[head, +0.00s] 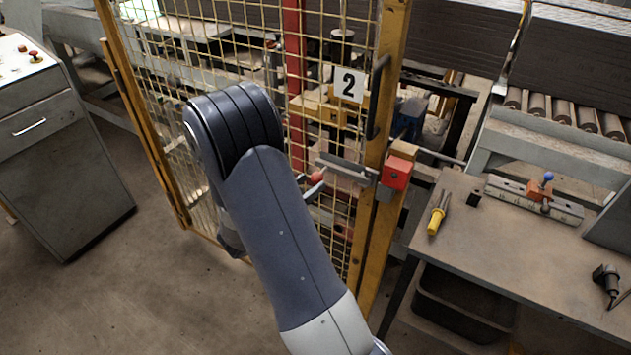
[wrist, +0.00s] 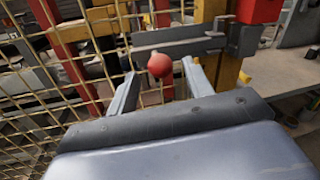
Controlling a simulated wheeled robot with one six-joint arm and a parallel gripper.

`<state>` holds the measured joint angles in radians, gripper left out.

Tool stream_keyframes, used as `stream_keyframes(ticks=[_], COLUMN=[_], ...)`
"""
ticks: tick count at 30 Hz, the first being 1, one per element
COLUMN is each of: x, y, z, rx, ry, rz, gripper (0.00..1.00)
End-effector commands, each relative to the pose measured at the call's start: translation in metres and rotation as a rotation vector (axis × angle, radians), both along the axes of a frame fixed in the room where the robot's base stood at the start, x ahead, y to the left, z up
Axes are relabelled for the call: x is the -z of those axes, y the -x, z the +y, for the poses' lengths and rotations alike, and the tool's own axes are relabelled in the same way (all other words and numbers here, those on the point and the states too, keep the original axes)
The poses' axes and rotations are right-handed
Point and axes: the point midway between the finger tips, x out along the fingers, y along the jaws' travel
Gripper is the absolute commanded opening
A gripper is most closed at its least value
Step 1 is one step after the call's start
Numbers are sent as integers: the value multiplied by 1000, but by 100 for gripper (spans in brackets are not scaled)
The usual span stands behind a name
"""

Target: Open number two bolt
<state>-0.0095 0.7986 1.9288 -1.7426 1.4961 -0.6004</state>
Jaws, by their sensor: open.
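A sign with the number 2 (head: 349,84) hangs on the yellow mesh gate. Below it a grey sliding bolt (head: 345,168) runs across the gate to a red block (head: 397,172) on the yellow post. The bolt has a red ball knob (head: 317,176). In the wrist view the knob (wrist: 160,65) sits in front of the grey bolt bar (wrist: 180,47), between the two fingers of my gripper (wrist: 157,80). My gripper is open, with a finger on either side of the knob. Whether a finger touches it I cannot tell. In the head view my arm hides most of the gripper.
Yellow mesh fencing (head: 270,60) stands close around the bolt. A workbench (head: 500,235) at the right holds a yellow-handled tool (head: 438,214) and a blue-knobbed fixture (head: 540,190). A grey cabinet (head: 60,150) stands at the left, with open floor between.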

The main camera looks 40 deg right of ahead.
Motion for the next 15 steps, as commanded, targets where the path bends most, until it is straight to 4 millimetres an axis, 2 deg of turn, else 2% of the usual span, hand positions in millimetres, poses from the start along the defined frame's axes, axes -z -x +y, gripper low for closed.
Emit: stream_keyframes(ticks=[1,6,15], x=[2,2,1], y=[1,7,13], z=[11,39,65], rx=[-6,-5,-2], ry=[0,-1,0], rz=[0,-1,0], gripper=[49,49,49])
